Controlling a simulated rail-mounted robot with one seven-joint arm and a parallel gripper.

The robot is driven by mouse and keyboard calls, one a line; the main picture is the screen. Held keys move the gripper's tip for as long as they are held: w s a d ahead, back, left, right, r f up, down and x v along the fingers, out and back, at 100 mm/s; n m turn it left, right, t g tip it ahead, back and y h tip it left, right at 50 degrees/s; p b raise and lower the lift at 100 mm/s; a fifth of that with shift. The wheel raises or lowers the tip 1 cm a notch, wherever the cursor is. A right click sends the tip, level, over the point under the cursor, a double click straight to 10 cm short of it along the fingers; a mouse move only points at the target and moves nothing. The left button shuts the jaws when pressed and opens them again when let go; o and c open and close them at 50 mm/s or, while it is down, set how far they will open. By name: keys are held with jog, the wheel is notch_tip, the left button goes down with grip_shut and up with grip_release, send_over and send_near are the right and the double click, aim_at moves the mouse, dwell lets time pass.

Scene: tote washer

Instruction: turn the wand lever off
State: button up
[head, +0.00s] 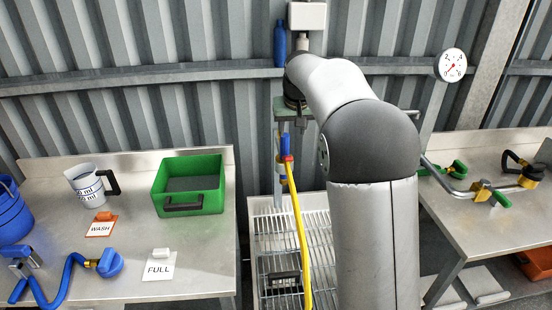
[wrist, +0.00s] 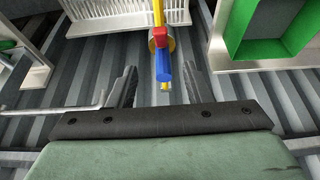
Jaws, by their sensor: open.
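The wash wand hangs upright in front of the corrugated wall, with a yellow hose (head: 300,235) running down from it. Its blue part (head: 284,143) is above a red collar (head: 287,158) in the head view. In the wrist view the blue part (wrist: 162,68) and the red and yellow fitting (wrist: 160,40) are ahead of my gripper (wrist: 160,82). My gripper is open, with one dark finger on each side of the blue part in the picture and no visible contact. I cannot tell the lever apart clearly or read its position. My arm hides much of the head view's middle.
A wire rack (head: 268,240) stands below the wand. The left steel table (head: 215,245) holds a green tote (head: 168,192), a measuring jug (head: 88,186), a blue bucket (head: 12,212) and WASH and FULL cards. The right table (head: 440,205) holds pipe fittings. A gauge (head: 452,65) is on the wall.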

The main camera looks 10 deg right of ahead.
aim_at(288, 158)
jog(key=p+x, duration=0.3)
jog(key=x, duration=1.2)
jog(key=shift+s+f+p, duration=0.1)
jog(key=shift+p, duration=0.2)
grip_shut()
